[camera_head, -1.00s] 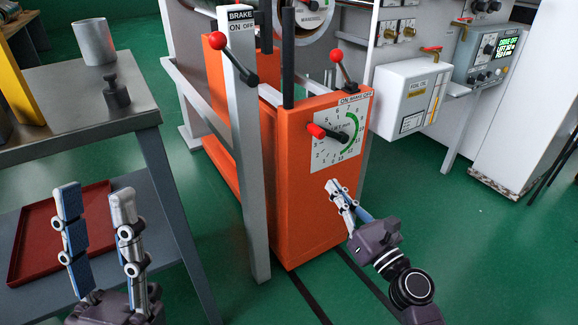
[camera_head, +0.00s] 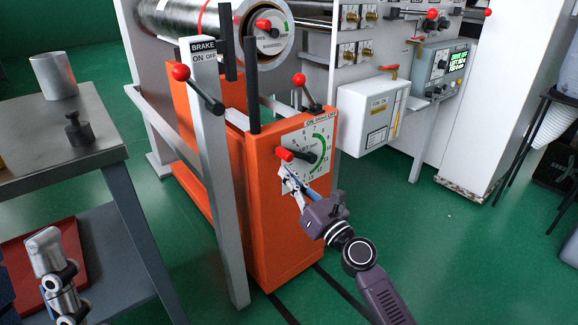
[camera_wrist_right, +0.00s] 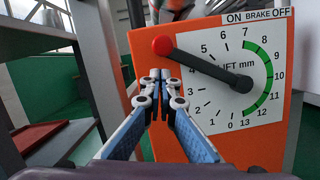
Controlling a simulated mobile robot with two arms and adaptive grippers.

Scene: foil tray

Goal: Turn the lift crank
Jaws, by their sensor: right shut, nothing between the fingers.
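The lift crank is a black lever with a red knob (camera_head: 284,154) on a white round-scaled dial (camera_head: 322,146) of the orange cabinet (camera_head: 270,225). In the right wrist view the black lever (camera_wrist_right: 203,64) runs from the dial's centre up-left to its red knob (camera_wrist_right: 162,45), near the 5 mark. My right gripper (camera_head: 288,178) is shut and empty, just below the knob; its closed tips (camera_wrist_right: 160,75) show under the knob in the wrist view. I cannot tell whether they touch it.
A grey brake post (camera_head: 208,130) with a red-knobbed lever (camera_head: 182,73) stands left of the cabinet. Another red-knobbed lever (camera_head: 299,81) is on the cabinet top. A metal table (camera_head: 60,155) with a cup (camera_head: 54,76) and weight (camera_head: 78,130) is left. Green floor (camera_head: 420,240) is clear at right.

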